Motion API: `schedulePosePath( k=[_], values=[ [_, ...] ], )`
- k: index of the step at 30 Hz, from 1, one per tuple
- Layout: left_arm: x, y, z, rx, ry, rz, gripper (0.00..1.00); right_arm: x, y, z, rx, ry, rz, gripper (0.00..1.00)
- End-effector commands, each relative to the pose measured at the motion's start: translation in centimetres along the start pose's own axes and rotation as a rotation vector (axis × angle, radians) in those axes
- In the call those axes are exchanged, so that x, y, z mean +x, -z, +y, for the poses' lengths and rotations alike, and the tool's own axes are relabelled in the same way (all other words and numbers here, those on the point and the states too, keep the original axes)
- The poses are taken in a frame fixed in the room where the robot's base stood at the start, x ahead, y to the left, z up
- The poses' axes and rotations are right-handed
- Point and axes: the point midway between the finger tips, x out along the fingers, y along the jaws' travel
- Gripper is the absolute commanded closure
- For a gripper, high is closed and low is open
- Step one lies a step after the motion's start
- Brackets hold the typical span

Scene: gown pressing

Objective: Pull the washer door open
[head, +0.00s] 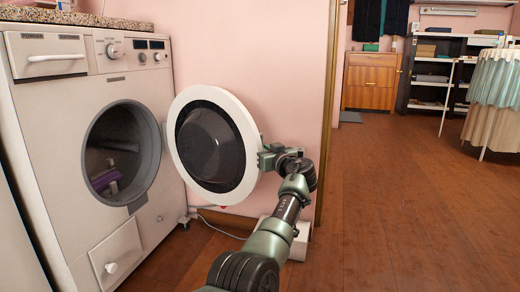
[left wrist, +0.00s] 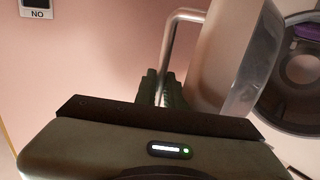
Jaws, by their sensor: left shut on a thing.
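The washer (head: 50,130) stands at the left of the head view. Its round door (head: 209,146), with a white rim and dark glass, is swung wide open to the right of the dark drum opening. My left gripper (head: 266,158) is at the door's right rim. In the left wrist view, the fingers of my left gripper (left wrist: 160,90) are shut on a bent metal handle (left wrist: 172,45) beside the door's edge (left wrist: 222,55). The part of the handle between the fingers is hidden. My right gripper is not in view.
Something purple (head: 104,181) lies inside the drum. A pink wall (head: 260,50) stands close behind the door, ending at a wooden trim (head: 329,100). A white cable lies on the floor below the door. The wooden floor (head: 410,210) to the right is clear.

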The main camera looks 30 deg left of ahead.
Motion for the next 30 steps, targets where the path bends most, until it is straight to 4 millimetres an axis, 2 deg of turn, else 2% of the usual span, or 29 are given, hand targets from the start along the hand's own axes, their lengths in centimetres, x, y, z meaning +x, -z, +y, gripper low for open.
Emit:
schedulePosePath(
  k=[1, 10, 11, 12, 20, 25, 30],
  values=[
    [0.5, 0.5, 0.2, 0.015, -0.025, 0.017, 1.0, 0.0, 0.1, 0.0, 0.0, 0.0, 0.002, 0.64],
    [0.5, 0.5, 0.2, 0.014, -0.023, 0.018, 1.0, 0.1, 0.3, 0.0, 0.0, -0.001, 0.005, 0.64],
    [0.5, 0.5, 0.2, 0.014, -0.023, 0.018, 0.87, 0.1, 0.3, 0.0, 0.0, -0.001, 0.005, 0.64],
    [0.5, 0.5, 0.2, 0.014, -0.023, 0.018, 0.83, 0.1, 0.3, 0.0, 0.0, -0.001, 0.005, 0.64],
    [0.5, 0.5, 0.2, 0.014, -0.023, 0.018, 0.83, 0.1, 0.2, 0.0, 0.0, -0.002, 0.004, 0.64],
    [-0.5, 0.7, 0.2, 0.014, -0.021, 0.019, 0.83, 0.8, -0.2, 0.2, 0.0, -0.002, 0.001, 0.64],
    [-2.7, 0.7, 0.2, 0.011, -0.019, 0.015, 0.83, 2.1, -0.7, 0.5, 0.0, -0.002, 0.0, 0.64]
  ],
)
